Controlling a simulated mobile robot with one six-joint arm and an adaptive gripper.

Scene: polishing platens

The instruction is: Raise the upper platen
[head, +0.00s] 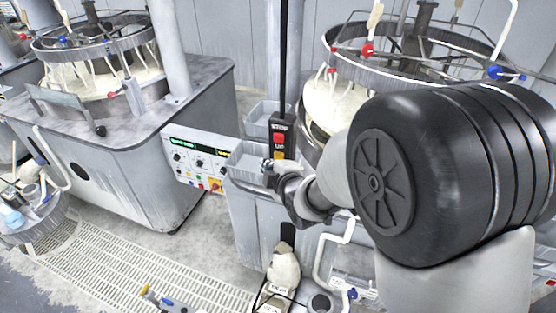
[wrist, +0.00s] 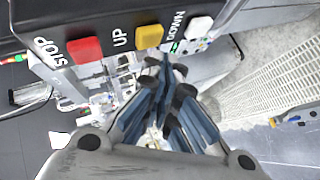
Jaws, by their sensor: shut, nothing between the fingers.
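A black hanging pendant (head: 281,128) shows in the head view with a red STOP button (head: 279,139) and a yellow UP button (head: 278,153) below it. In the wrist view, the pendant (wrist: 105,20) also carries a white DOWN button (wrist: 199,27); the red STOP (wrist: 85,50) and yellow UP (wrist: 149,36) show clearly. My gripper (wrist: 166,68) is shut and empty, its fingertips just below the yellow button in that picture. I cannot tell whether they touch the pendant. In the head view my gripper (head: 268,167) is at the pendant's lower end, covering it. The right machine's round ringed platen assembly (head: 395,70) is partly hidden by my arm.
A control panel (head: 197,163) with knobs and coloured buttons is left of the pendant. Grey trays (head: 250,160) sit close behind my gripper. Another polishing machine (head: 125,140) stands at the left. A slatted floor grating (head: 130,262) lies in front.

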